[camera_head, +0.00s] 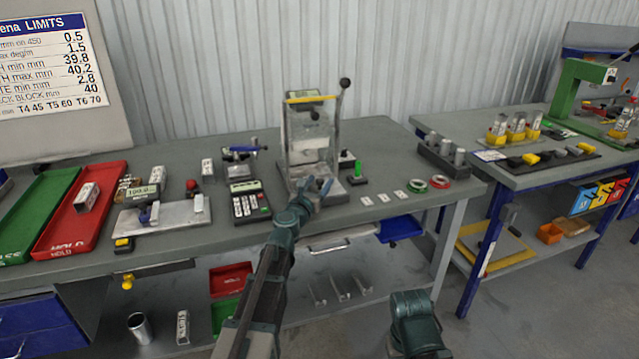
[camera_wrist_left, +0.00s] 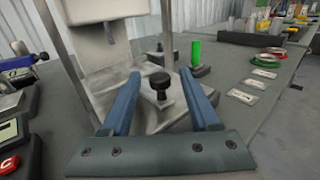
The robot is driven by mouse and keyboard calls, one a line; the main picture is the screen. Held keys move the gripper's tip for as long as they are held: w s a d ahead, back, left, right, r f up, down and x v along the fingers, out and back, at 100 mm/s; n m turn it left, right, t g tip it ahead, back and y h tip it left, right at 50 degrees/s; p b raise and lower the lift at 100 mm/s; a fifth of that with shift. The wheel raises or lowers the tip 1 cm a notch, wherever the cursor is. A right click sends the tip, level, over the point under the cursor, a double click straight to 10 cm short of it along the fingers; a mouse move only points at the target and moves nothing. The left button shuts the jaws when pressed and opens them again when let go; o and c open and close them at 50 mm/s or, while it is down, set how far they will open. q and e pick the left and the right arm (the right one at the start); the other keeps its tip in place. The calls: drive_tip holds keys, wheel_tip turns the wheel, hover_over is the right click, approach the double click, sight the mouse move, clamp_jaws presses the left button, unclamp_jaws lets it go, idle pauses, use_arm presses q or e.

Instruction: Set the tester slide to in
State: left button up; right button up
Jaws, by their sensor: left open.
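The tester (camera_head: 311,135) is a grey upright frame with a lever and a black ball knob at its upper right, standing on the table. At its foot is a slide plate with a black knob (camera_wrist_left: 159,84), seen in the left wrist view. My left gripper (camera_head: 318,187) is open in front of the tester base. In the left wrist view its two blue fingers (camera_wrist_left: 162,98) stand on either side of the black knob, apart from it as far as I can see. In the head view the gripper hides much of the slide. My right gripper is out of view.
A green cylinder (camera_wrist_left: 195,53) on a dark base stands right of the tester, with white labels (camera_head: 383,197) and tape rolls (camera_head: 439,182) beyond. A keypad device (camera_head: 248,201) stands to the left. The red tray (camera_head: 60,238) is far left.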

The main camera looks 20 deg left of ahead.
use_arm(q)
drive_tip(key=s+a, duration=0.1)
drive_tip(key=s, duration=1.2)
